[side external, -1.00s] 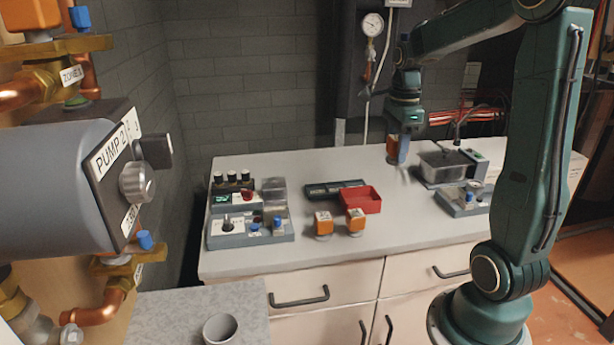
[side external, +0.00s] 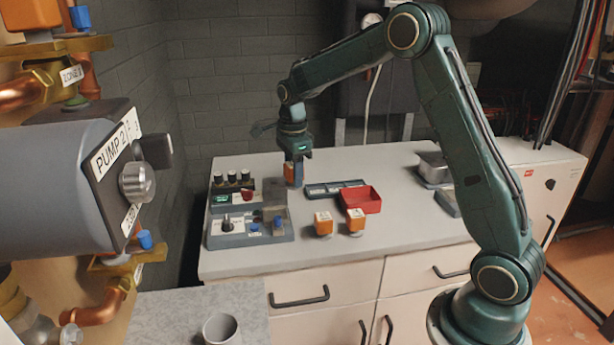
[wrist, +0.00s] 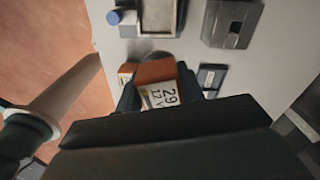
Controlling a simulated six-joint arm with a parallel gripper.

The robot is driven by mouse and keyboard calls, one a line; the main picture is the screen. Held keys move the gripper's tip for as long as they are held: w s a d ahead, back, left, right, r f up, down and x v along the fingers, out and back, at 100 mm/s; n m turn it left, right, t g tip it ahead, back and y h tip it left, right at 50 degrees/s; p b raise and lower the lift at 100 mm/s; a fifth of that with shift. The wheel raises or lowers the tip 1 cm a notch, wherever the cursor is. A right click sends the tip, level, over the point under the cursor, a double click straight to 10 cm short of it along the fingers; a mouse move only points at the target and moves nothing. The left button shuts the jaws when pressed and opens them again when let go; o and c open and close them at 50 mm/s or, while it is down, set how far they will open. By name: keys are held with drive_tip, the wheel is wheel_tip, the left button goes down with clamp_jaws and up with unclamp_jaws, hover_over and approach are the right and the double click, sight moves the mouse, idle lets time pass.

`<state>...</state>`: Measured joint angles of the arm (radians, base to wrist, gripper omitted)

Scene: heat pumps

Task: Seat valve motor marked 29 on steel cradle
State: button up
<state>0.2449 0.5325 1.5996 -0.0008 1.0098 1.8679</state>
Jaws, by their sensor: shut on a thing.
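The valve motor marked 29 is an orange block with a white label reading 29 and 12V in the wrist view (wrist: 160,88). My gripper (side external: 294,180) is shut on this motor (side external: 290,171), and the motor also shows orange between the jaws in the side view. They are over the back left of the bench, just right of the grey control units (side external: 250,228). I cannot clearly identify the steel cradle. The wrist view shows a grey-rimmed tray (wrist: 180,14) and a dark grey block (wrist: 232,24) ahead of the motor.
Two other orange motors (side external: 323,222) (side external: 355,220) stand near the bench's front. A red bin (side external: 362,200) and a dark slotted tray (side external: 334,188) lie to the gripper's right. A steel box (side external: 434,168) stands further right. Bare bench (side external: 415,215) lies between.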

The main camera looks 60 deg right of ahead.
drive_tip(key=shift+n, duration=0.3)
drive_tip(key=w+a, duration=0.1)
drive_tip(key=w+a+f, duration=0.2)
drive_tip(key=a, duration=0.1)
drive_tip(key=shift+w+a+f, duration=0.1)
drive_tip(key=shift+w+f, duration=0.05)
drive_tip(key=shift+f, duration=0.1)
drive_tip(key=shift+f, duration=2)
drive_tip(key=shift+f, duration=0.7)
idle(0.9)
drive_tip(key=o, duration=1.2)
drive_tip(key=shift+c, duration=0.2)
